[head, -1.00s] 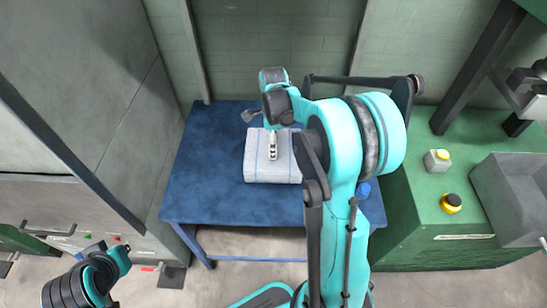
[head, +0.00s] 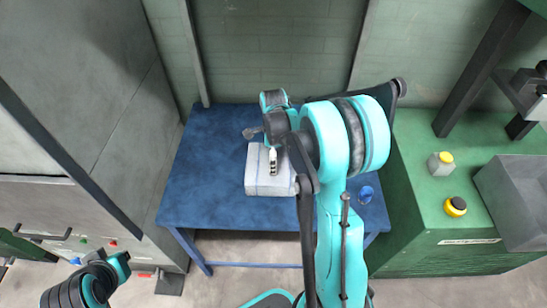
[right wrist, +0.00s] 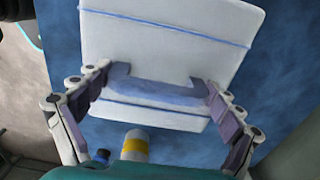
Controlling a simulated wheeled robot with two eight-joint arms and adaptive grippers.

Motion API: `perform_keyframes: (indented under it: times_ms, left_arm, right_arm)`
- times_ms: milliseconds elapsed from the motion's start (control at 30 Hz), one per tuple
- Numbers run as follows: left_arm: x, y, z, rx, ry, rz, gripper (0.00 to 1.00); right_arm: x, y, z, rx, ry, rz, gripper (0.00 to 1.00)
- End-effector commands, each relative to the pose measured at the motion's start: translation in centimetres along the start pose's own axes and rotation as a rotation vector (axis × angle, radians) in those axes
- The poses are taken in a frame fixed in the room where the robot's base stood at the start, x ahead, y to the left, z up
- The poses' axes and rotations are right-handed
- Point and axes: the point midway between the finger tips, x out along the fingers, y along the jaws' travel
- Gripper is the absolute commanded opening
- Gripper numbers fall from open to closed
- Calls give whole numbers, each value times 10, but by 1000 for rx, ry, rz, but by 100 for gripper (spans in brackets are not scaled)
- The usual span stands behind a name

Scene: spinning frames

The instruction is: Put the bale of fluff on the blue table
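The bale of fluff (head: 262,180) is a pale grey-white block with thin blue straps at the blue table (head: 215,165). In the right wrist view the bale (right wrist: 165,35) fills the upper middle. My right gripper (right wrist: 157,84) has its two fingers against the bale's near part, gripping it; one finger shows on the bale in the head view (head: 272,160). I cannot tell whether the bale's underside touches the tabletop. My right arm hides the bale's right side. My left arm is at the lower left; its gripper (head: 78,262) shows too little to read its fingers.
A grey machine is at the left. The table's left part is clear.

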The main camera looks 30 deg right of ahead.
Motion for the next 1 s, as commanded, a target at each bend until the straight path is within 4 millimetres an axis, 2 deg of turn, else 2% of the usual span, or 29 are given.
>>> perform_keyframes:
  times_ms: [333,467,800,1000]
  left_arm:
    - [-1,0,-1,0,0,0,0]
    - [-5,0,-4,0,0,0,0]
    - [-25,0,-18,0,0,0,0]
    - [-31,0,-22,0,0,0,0]
  right_arm:
    - [-2,0,0,0,0,0,100]
    - [-12,0,0,0,0,0,100]
    - [-86,0,0,0,0,0,100]
    - [-115,0,0,0,0,0,100]
